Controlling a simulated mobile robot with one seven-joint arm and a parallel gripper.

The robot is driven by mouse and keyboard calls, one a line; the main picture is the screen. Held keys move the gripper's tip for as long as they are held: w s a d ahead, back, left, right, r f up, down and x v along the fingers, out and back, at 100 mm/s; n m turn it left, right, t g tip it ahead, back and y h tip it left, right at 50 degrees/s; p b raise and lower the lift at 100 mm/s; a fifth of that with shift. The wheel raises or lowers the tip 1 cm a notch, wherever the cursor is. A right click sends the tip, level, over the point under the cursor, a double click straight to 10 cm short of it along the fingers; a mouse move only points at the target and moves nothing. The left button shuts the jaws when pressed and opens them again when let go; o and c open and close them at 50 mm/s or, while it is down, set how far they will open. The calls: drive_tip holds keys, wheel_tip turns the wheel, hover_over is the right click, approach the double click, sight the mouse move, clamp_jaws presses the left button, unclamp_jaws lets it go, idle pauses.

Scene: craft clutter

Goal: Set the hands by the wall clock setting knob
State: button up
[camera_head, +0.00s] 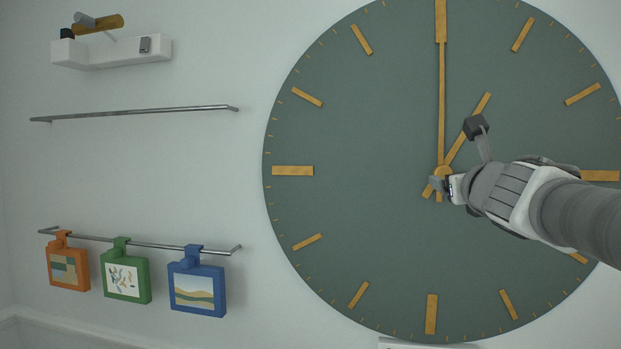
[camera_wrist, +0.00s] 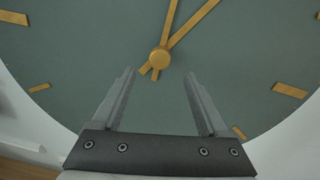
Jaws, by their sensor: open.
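The large green wall clock (camera_head: 350,230) has gold hour marks. Its long gold hand (camera_head: 441,100) points straight up to the top mark. Its shorter gold hand (camera_head: 480,105) points up and to the right. Both meet at a round gold knob (camera_head: 444,171) at the centre, which also shows in the wrist view (camera_wrist: 159,59). My gripper (camera_head: 437,186) is at the clock's centre, seen from the side. In the wrist view its two fingers (camera_wrist: 160,74) are spread apart and empty, with the knob just beyond and between their tips. No contact is visible.
On the left wall are a white shelf (camera_head: 110,52) with small items, an empty metal rail (camera_head: 140,113), and a lower rail (camera_head: 140,243) with orange (camera_head: 67,264), green (camera_head: 124,274) and blue (camera_head: 197,285) hanging tags. A white edge (camera_head: 425,345) shows below the clock.

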sight(442, 174)
drive_tip(key=x, duration=0.7)
drive_tip(key=shift+w, duration=0.2)
clamp_jaws()
